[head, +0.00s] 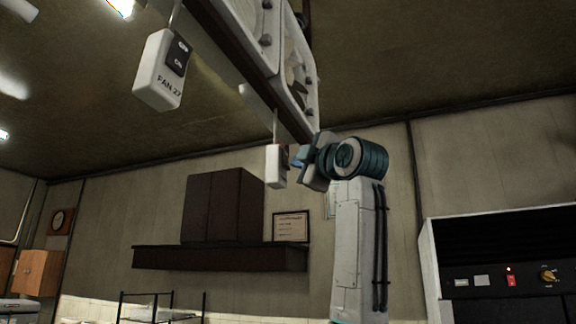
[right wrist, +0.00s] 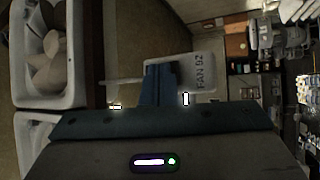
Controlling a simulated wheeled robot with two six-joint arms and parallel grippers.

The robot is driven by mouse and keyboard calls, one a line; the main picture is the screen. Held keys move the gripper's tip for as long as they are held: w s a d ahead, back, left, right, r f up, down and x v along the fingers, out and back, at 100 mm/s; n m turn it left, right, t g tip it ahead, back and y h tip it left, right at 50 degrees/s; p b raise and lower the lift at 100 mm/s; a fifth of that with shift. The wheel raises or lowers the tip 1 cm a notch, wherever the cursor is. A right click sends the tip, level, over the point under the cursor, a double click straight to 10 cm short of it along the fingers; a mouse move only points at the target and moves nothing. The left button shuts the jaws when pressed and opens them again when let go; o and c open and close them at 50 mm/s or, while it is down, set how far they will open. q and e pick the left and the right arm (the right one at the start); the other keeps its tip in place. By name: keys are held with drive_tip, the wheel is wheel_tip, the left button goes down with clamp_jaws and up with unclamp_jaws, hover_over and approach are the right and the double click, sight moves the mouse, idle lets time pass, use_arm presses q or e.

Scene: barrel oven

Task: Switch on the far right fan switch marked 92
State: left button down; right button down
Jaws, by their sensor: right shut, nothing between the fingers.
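The white switch box marked FAN 92 (right wrist: 205,72) hangs from a thin cord in the right wrist view. In the head view it is the small hanging white box (head: 276,168) near the middle, its label not readable there. My right gripper (head: 297,156) is shut and empty, its fingertips at the box's right side, touching it or very close. In the right wrist view the blue fingers (right wrist: 159,84) cover part of the box's face, so the rocker and its position are hidden. My left gripper is in neither view.
A nearer hanging switch box marked FAN 27 (head: 160,72) is at upper left, its rocker showing ON. A dark wall cabinet (head: 222,205), a framed notice (head: 291,227) and an oven panel (head: 510,278) are farther back.

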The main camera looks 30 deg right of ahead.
drive_tip(key=shift+w+a, duration=0.2)
drive_tip(key=shift+w, duration=0.05)
idle(0.4)
drive_tip(key=shift+s+d, duration=0.1)
drive_tip(key=shift+s, duration=0.05)
drive_tip(key=shift+s+d, duration=0.45)
drive_tip(key=shift+s, duration=0.05)
drive_tip(key=s+d, duration=0.2)
drive_tip(key=s+d+b, duration=0.1)
drive_tip(key=shift+s+d+r, duration=0.1)
drive_tip(key=shift+s+r, duration=0.25)
drive_tip(key=shift+s, duration=0.05)
drive_tip(key=shift+w, duration=0.1)
idle(0.3)
